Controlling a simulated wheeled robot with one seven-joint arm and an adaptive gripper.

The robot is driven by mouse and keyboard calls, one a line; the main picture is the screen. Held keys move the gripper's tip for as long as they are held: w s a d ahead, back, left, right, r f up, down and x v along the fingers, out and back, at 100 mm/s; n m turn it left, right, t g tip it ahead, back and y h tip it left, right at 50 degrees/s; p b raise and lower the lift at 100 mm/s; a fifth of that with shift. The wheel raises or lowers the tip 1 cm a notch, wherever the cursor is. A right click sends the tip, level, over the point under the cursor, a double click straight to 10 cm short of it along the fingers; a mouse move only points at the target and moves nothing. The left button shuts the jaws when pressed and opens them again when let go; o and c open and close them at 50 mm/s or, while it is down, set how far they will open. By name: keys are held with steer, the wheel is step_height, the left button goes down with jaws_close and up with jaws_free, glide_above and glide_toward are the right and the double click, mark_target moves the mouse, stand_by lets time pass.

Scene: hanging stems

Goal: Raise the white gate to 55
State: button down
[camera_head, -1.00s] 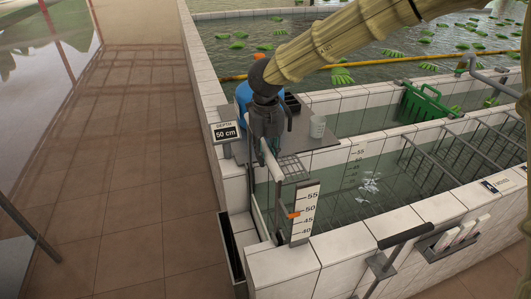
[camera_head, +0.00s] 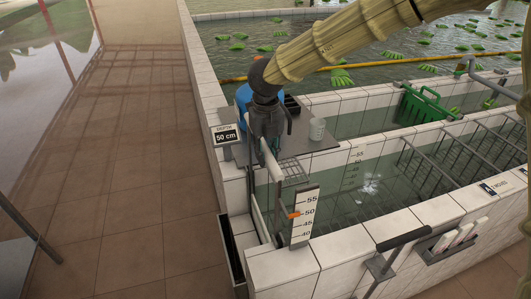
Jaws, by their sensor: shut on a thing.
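The white gate (camera_head: 269,158) stands at the left end of the near tank and shows as a narrow white edge slanting down toward the water. My gripper (camera_head: 267,138) is shut at the top of the gate; its fingertips are partly hidden by its own dark body. A white scale board (camera_head: 303,219) with marks 40, 45, 50 and 55 stands at the tank's near left corner. A depth sign (camera_head: 226,134) on the left wall reads 50 cm.
A black-handled lever (camera_head: 403,240) is at the front. The tiled walkway at left is clear.

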steer(key=shift+r+p, duration=1.4)
steer(key=shift+r, duration=0.2)
stand_by(0.3)
steer(key=shift+s, duration=0.1)
steer(key=c, duration=1.6)
jaws_free()
steer(key=o, duration=0.7)
steer(key=shift+s+d+r, duration=0.1)
steer(key=shift+s, duration=0.05)
steer(key=o, duration=0.9)
